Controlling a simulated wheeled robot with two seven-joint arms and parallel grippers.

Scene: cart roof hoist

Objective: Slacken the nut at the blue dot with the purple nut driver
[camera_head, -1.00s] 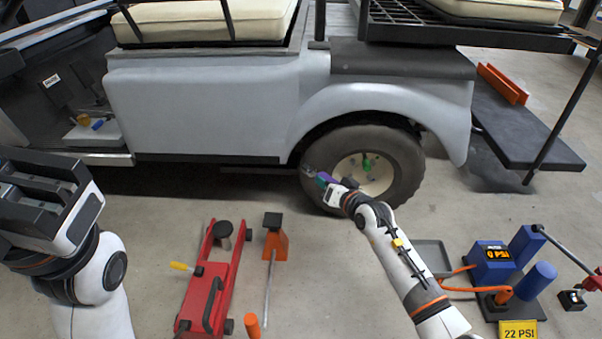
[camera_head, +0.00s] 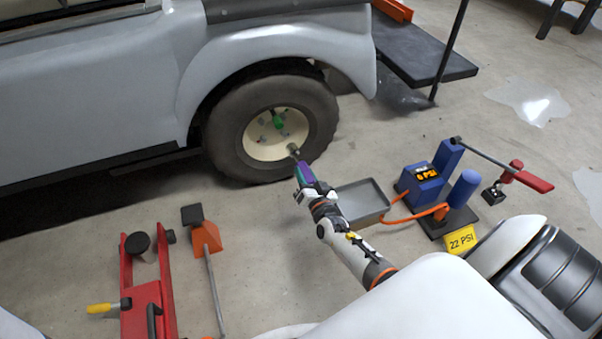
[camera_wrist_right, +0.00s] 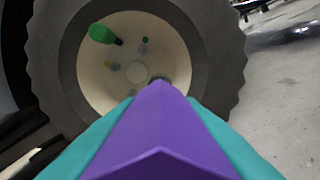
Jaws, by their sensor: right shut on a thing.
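Several grey nuts (camera_wrist_right: 115,67) sit around the hub, with small yellow and green dots showing. I cannot make out a blue dot clearly. My left gripper is not clearly in view.
A green-handled tool (camera_head: 278,122) stands out from the wheel inside the black tyre (camera_head: 225,130). A grey tray (camera_head: 362,202) lies beside my right arm. A blue pump (camera_head: 422,184) stands farther right. A red jack (camera_head: 150,300) and an orange stand (camera_head: 207,238) are at left.

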